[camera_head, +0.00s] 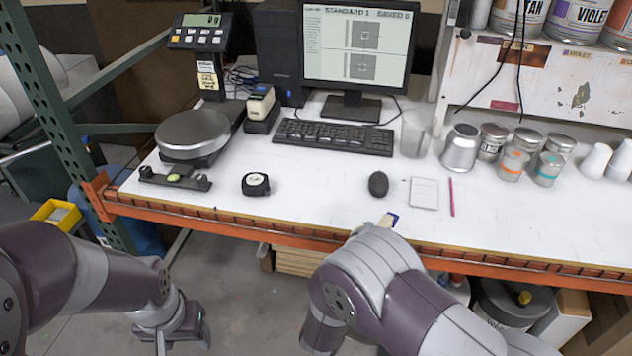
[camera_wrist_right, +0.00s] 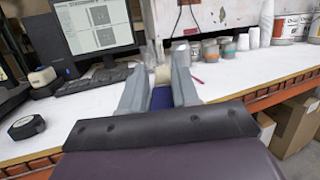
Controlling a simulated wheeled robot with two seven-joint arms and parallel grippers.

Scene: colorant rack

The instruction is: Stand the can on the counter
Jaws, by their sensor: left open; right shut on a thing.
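My right gripper (camera_wrist_right: 160,90) is shut on a blue and cream thing (camera_wrist_right: 161,99), held between its two fingers and pointing toward the counter. In the head view a small part of this thing (camera_head: 391,219) shows at the counter's front edge; my right arm hides the rest. I cannot tell whether it is the can, or whether it touches the counter. The white counter (camera_head: 320,190) has bare room around the mouse. My left gripper (camera_head: 185,328) is open and empty, low in front of the counter, well apart from it.
A mouse (camera_head: 378,184), a notepad (camera_head: 424,193) and a pink pencil (camera_head: 451,197) lie near the right gripper. A tape measure (camera_head: 255,184) is farther left. Several small cans, a silver can (camera_head: 461,149) and a clear cup (camera_head: 413,134) stand behind. An orange beam (camera_head: 230,226) edges the counter.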

